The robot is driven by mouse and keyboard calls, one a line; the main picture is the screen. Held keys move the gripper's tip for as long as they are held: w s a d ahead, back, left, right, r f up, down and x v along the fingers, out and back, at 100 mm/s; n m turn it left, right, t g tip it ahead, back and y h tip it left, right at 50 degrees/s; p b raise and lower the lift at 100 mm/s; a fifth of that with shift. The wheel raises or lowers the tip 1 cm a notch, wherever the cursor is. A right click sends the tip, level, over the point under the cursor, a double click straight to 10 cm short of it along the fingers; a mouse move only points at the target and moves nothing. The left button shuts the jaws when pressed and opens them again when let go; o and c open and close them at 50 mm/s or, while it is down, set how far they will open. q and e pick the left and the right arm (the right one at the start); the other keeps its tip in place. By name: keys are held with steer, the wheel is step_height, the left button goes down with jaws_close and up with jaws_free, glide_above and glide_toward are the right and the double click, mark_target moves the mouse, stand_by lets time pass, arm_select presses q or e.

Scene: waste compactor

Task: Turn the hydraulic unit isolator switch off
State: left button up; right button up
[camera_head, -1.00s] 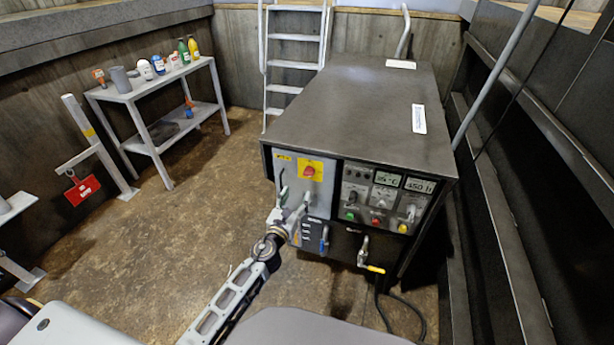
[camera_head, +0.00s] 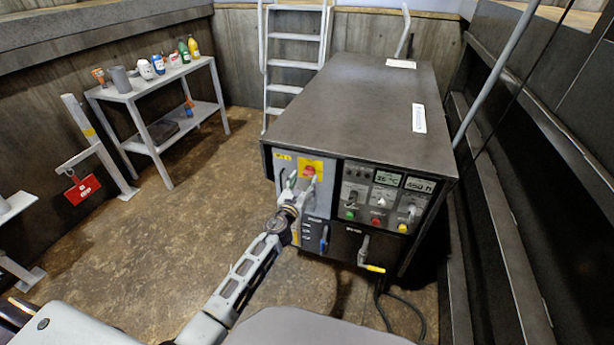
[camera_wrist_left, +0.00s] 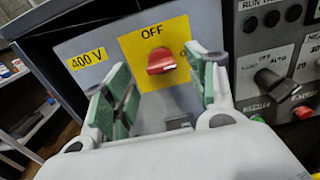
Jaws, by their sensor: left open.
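The isolator switch is a red rotary knob (camera_head: 309,171) on a yellow plate on the upper left of the hydraulic unit's front panel. In the left wrist view the red knob (camera_wrist_left: 160,62) sits beneath the word OFF, with part of another label at the plate's right. The knob's grip lies roughly sideways there. My left gripper (camera_head: 301,181) is open in front of the panel, just below the knob. In the left wrist view its green-padded fingers (camera_wrist_left: 160,92) stand apart on either side of the knob, with nothing between them. Whether they reach its depth is unclear. My right gripper is not seen.
The hydraulic unit (camera_head: 365,110) also carries a control panel (camera_head: 384,198) with buttons and displays, a blue-handled valve (camera_head: 324,240) and a yellow-tipped lever (camera_head: 370,262). A shelf table (camera_head: 150,92) with bottles stands at left. Floor between them is clear.

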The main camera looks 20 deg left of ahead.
mark_target(307, 175)
arm_select(q)
steer(key=shift+w, duration=1.85)
steer(key=shift+w+d+b, duration=0.1)
steer(key=shift+w+b, duration=0.05)
steer(key=shift+b, duration=0.15)
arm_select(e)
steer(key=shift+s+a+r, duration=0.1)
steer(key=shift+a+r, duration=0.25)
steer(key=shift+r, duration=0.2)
arm_select(q)
steer(key=c, duration=1)
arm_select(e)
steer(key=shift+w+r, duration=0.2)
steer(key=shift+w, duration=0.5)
